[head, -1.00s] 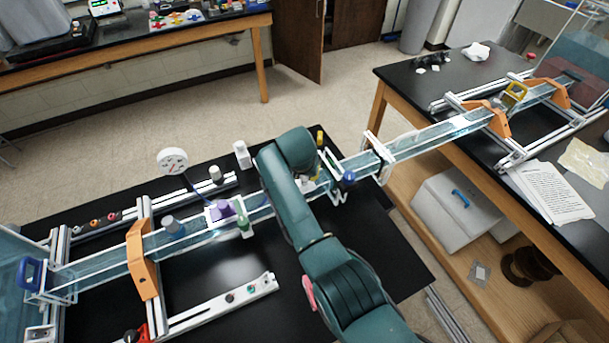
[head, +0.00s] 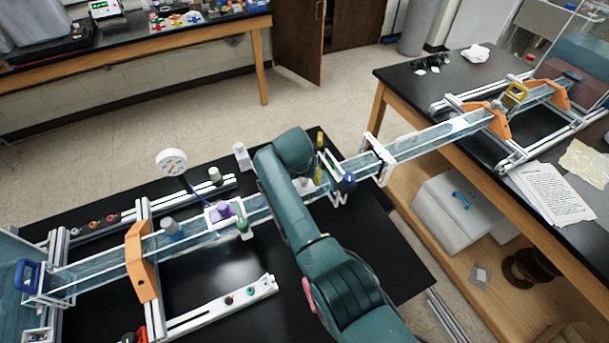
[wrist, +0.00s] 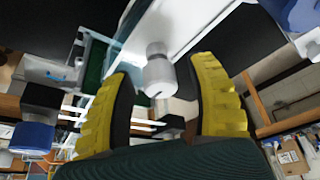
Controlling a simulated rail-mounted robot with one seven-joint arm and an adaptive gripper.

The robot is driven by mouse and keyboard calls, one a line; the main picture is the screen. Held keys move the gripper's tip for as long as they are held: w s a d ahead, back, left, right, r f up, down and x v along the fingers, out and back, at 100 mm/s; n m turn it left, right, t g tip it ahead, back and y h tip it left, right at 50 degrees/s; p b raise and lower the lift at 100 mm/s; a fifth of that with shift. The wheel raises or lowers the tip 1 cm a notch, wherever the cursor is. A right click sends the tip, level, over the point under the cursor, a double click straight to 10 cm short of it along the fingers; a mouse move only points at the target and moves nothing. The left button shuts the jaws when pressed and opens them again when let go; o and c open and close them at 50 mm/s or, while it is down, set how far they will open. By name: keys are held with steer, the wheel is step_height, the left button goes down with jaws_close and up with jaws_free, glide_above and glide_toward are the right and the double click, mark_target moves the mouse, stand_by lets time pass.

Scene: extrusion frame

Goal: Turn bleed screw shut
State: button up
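A pale grey cylindrical screw (wrist: 158,76) with a dark slot at its end shows in the wrist view. It looks like the bleed screw and sticks out from a white bar. My gripper (wrist: 166,70) is open, with one yellow finger on each side of the screw. Dark gaps show between the screw and both fingers, so I see no contact. In the head view my gripper (head: 319,158) is mostly hidden behind my green arm, with only yellow finger parts showing. The screw cannot be made out there.
A clear water channel (head: 92,272) crosses the black table, held by an orange bracket (head: 141,262). A blue knob (head: 348,181) stands just right of my gripper. A purple part (head: 222,210), a green part (head: 243,222) and a round gauge (head: 171,162) are to the left.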

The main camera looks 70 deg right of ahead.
steer(key=shift+r, duration=0.15)
steer(key=v, duration=1.1)
steer(key=shift+a+r, duration=0.2)
steer(key=shift+r, duration=0.15)
